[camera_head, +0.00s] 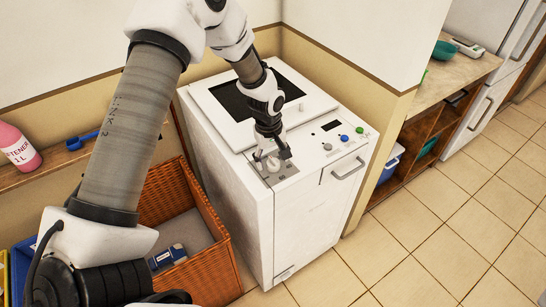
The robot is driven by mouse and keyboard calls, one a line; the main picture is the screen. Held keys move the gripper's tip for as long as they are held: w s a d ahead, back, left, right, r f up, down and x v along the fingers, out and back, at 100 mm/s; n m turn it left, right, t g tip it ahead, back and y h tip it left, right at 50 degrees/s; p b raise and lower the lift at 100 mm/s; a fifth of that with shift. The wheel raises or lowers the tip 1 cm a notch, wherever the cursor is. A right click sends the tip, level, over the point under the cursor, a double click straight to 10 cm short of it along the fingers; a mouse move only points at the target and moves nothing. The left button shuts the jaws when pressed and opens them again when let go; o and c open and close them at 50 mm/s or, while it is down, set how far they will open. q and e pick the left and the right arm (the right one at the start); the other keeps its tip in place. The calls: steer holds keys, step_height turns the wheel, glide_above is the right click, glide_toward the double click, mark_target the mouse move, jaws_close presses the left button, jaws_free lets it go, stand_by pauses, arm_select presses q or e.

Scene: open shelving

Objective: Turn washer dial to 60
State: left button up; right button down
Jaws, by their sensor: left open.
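The white washer (315,215) stands in the middle of the view, with a dark window in its top lid. Its dial (272,164) is a light round knob on a grey panel at the front left of the top. My left gripper (272,157) points down at the dial, open, with its fingers close around or just above it. I cannot tell whether they touch it. The fingers partly cover the dial, and its markings are too small to read. My right gripper is not in view.
A wicker basket (215,262) stands left of the washer. A pink bottle (17,147) is on a wooden shelf at far left. Tiled floor (440,225) is clear at right.

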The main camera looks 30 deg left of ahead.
arm_select(q)
steer(key=shift+w+d+f, duration=0.1)
steer(key=shift+f, duration=0.35)
steer(key=shift+r, duration=0.15)
steer(key=shift+s, duration=0.2)
steer(key=shift+c, duration=1)
steer(key=c, duration=0.9)
steer(key=shift+c, duration=0.2)
